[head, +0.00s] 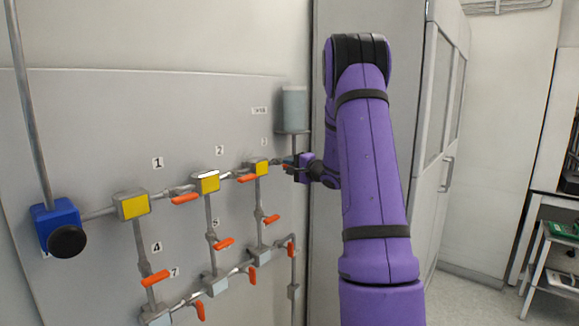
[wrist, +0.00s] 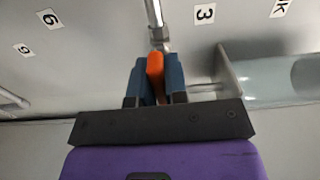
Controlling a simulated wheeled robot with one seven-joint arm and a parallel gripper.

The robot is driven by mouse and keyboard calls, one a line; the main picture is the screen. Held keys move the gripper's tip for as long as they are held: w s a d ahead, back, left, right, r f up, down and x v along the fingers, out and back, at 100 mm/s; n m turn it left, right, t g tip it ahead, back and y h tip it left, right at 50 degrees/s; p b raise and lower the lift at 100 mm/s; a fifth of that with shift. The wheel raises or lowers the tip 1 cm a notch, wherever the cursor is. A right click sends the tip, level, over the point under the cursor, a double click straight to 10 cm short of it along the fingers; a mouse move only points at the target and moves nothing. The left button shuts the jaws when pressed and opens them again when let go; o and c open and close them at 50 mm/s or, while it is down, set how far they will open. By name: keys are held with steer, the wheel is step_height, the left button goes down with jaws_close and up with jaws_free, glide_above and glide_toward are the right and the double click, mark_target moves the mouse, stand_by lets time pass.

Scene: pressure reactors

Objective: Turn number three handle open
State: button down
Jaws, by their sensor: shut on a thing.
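My gripper (head: 298,167) reaches the right end of the upper pipe row in the head view. In the wrist view my gripper (wrist: 155,72) has its two blue fingers on either side of an orange handle (wrist: 155,62), shut on it. The handle sits at the end of a grey pipe fitting, and the number 3 label (wrist: 204,13) is on the panel beside it. In the head view the held handle is mostly hidden by my gripper, and the label above that row is small (head: 264,141).
Other orange handles sit along the pipes, such as those by label 1 (head: 184,199) and label 2 (head: 246,178). A grey cylinder (head: 294,110) stands just above my gripper. A blue block with a black knob (head: 67,241) is at far left. A cabinet (head: 440,150) stands on the right.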

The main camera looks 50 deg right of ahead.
steer(key=c, duration=1.1)
jaws_free()
steer(key=shift+c, duration=0.2)
steer(key=s, duration=1)
steer(key=shift+s+d, duration=0.35)
steer(key=shift+s, duration=0.05)
